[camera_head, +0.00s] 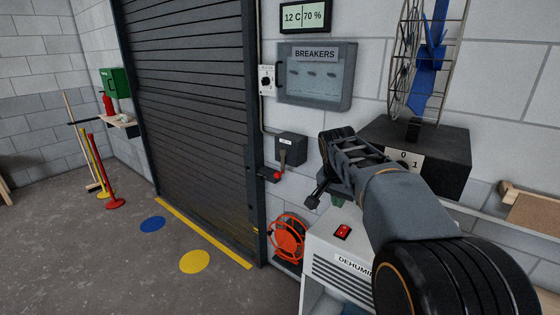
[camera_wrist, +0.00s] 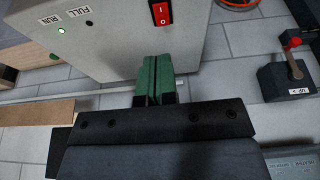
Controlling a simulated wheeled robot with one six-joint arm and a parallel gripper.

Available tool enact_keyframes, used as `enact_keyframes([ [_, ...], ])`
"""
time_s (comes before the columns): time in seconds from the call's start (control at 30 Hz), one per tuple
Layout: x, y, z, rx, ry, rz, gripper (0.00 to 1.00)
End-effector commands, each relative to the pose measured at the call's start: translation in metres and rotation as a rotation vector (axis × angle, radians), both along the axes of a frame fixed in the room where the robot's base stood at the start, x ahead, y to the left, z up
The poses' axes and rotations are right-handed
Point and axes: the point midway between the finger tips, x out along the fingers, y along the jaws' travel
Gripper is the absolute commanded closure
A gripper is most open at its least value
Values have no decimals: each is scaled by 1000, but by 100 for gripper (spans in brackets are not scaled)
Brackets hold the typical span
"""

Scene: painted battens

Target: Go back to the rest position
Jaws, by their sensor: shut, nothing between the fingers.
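My gripper (camera_wrist: 153,80) shows in the wrist view with its two green fingers together and nothing between them. In the head view my gripper (camera_head: 338,200) is above the dehumidifier (camera_head: 319,240), with its green fingertips partly hidden behind my arm. The dehumidifier also fills the top of the wrist view (camera_wrist: 110,35). Its red switch (camera_head: 342,232) also shows in the wrist view (camera_wrist: 161,13). A green RUN light (camera_wrist: 62,30) is lit on it.
A black switch box with a red-knobbed lever (camera_head: 277,175) is on the wall left of my arm. A breaker cabinet (camera_head: 315,90) hangs above it. A fan (camera_head: 425,60) stands on a dark box behind my arm. An orange hose reel (camera_head: 287,238) sits low. The floor at left is mostly clear.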

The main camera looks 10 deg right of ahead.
Motion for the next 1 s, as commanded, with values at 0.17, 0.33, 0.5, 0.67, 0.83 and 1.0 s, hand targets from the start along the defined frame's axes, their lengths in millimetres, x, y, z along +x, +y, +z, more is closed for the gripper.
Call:
enact_keyframes([
  [0.17, 1, 4, -20, -13, 31, 172, 100],
  [0.33, -47, 32, -59, 0, 72, 464, 100],
  [0.5, -112, 66, -89, 0, 51, 706, 100],
  [0.67, -160, 86, -108, 0, 16, 807, 100],
  [0.83, -180, 94, -108, -8, -21, 830, 100],
  [1.0, -181, 97, -101, -21, -50, 840, 100],
])
